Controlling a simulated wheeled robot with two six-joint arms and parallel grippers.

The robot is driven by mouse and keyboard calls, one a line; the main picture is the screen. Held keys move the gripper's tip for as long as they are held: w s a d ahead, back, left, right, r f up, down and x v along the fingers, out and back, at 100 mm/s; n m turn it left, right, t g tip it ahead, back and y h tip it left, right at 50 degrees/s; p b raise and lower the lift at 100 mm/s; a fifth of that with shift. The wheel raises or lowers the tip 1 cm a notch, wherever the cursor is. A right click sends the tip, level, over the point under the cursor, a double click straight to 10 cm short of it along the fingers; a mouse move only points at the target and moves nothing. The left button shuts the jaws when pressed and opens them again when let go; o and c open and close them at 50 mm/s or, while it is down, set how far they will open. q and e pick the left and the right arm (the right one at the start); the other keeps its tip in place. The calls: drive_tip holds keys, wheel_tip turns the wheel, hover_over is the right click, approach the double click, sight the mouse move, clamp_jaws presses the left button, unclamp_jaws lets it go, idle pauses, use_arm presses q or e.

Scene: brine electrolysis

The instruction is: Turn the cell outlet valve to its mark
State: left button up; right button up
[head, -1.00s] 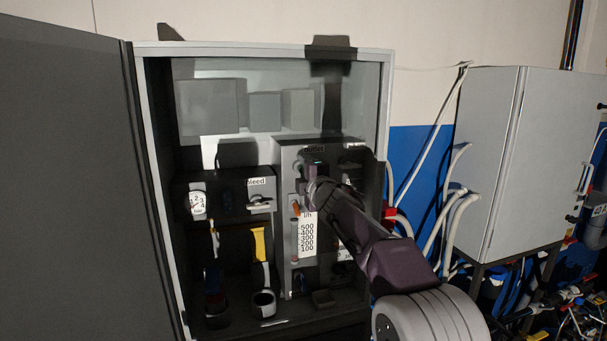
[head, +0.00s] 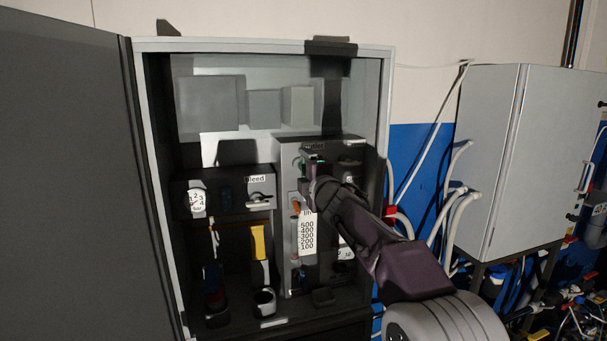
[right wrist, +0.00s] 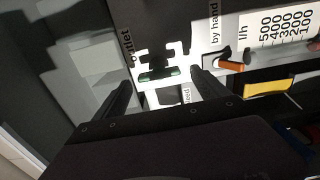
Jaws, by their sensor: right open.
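The outlet valve has a dark handle with a green part (right wrist: 160,72), under the "outlet" label (right wrist: 127,45) on a grey panel. In the head view the valve (head: 316,158) shows just above my right gripper (head: 312,182), which partly covers it. In the right wrist view my right gripper (right wrist: 162,84) is open, one finger on each side of the handle, with visible gaps. I cannot tell how deep the fingers reach. A white marked plate lies behind the handle; the valve's own mark is not clear. My left gripper is out of view.
An orange-tipped lever (right wrist: 230,66) sits close beside one finger, near the "by hand" label. A flow scale (head: 307,234) is below the valve. The bleed valve (head: 258,197), a gauge (head: 197,202) and a cup (head: 264,301) are to the left. Cabinet walls enclose the panel.

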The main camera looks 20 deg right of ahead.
drive_tip(key=s+b, duration=0.1)
drive_tip(key=s, duration=0.6)
drive_tip(key=shift+s, duration=0.15)
drive_tip(key=shift+d, duration=0.1)
drive_tip(key=s+f+m+g+b, duration=0.2)
drive_tip(key=f+b, duration=0.1)
drive_tip(key=f, duration=0.8)
drive_tip(key=s+f+m+g+h+b, duration=0.1)
drive_tip(key=s+f+m+g+b, duration=0.15)
drive_tip(key=f, duration=0.95)
drive_tip(key=s+f+m+g+b, duration=0.15)
drive_tip(key=f+b, duration=0.25)
drive_tip(key=f, duration=0.7)
drive_tip(key=s+f+m+g+b, duration=0.1)
drive_tip(key=s+f+m+g, duration=0.2)
drive_tip(key=f, duration=0.4)
drive_tip(key=s+f+m+g, duration=0.2)
drive_tip(key=s+f, duration=0.4)
drive_tip(key=s+a+f+m+g, duration=0.1)
drive_tip(key=s+f+m+g, duration=0.2)
drive_tip(key=s, duration=0.5)
drive_tip(key=s+f+m+g, duration=0.2)
drive_tip(key=s+f+m, duration=0.3)
drive_tip(key=s+f, duration=0.1)
drive_tip(key=shift+s+a+g+y, duration=0.3)
drive_tip(key=shift+s+a+g, duration=0.1)
drive_tip(key=shift+s, duration=0.45)
